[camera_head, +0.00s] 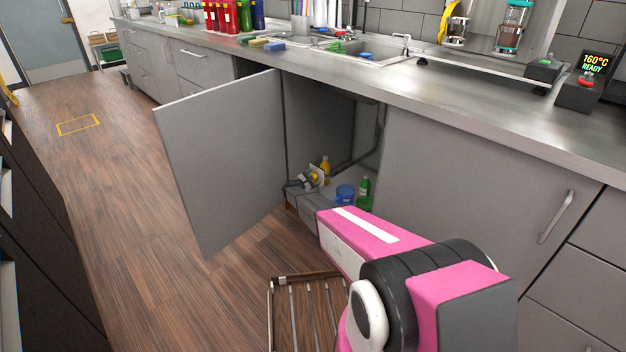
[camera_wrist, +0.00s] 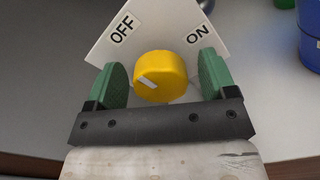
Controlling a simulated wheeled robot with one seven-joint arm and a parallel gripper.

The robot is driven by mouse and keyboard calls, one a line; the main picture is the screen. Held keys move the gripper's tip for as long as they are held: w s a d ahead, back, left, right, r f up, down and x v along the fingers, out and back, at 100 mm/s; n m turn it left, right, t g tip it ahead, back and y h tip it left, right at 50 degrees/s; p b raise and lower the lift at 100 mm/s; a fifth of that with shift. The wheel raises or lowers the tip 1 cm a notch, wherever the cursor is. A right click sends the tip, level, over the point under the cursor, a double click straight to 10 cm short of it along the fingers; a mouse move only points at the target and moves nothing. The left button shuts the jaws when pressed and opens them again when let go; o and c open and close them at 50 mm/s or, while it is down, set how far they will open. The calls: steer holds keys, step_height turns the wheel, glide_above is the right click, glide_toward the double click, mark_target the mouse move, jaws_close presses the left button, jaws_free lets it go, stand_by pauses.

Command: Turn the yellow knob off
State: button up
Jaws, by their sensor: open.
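The yellow knob (camera_wrist: 161,77) is on a white panel (camera_wrist: 158,28) with OFF at upper left and ON at upper right. The knob's white mark is on its left side and slants toward the upper left, on the OFF side. My gripper (camera_wrist: 162,82) is open, with one green finger pad on each side of the knob. Visible gaps separate both pads from the knob. In the head view my gripper (camera_head: 299,184) reaches into the open cabinet under the sink, and the knob (camera_head: 314,177) is small beside it.
The grey cabinet door (camera_head: 225,155) stands open left of my arm. A slatted rack (camera_head: 305,310) is on the floor below my arm.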

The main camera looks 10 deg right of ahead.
steer(key=v, duration=1)
steer(key=shift+s+a, duration=0.2)
steer(key=shift+a, duration=0.1)
steer(key=s+d+r+m+g+y, duration=0.1)
steer(key=s+d+r+m+g, duration=0.25)
steer(key=s, duration=0.45)
steer(key=s+d+r+m+g+y, duration=0.25)
steer(key=s+d+r, duration=0.2)
steer(key=s, duration=0.25)
steer(key=s+d+r+m+g, duration=0.2)
steer(key=s+d+r+m, duration=0.25)
steer(key=s, duration=0.35)
steer(key=s+a+r+m+g+y, duration=0.1)
steer(key=s+r+m+y, duration=0.3)
steer(key=s, duration=1)
steer(key=s+a+r+m+g+y, duration=0.1)
steer(key=s+a+r+m+y, duration=0.2)
steer(key=s+r+y, duration=0.4)
steer(key=s+r+m, duration=0.1)
steer(key=s+r, duration=0.2)
steer(key=s, duration=0.4)
steer(key=shift+r+g, duration=0.3)
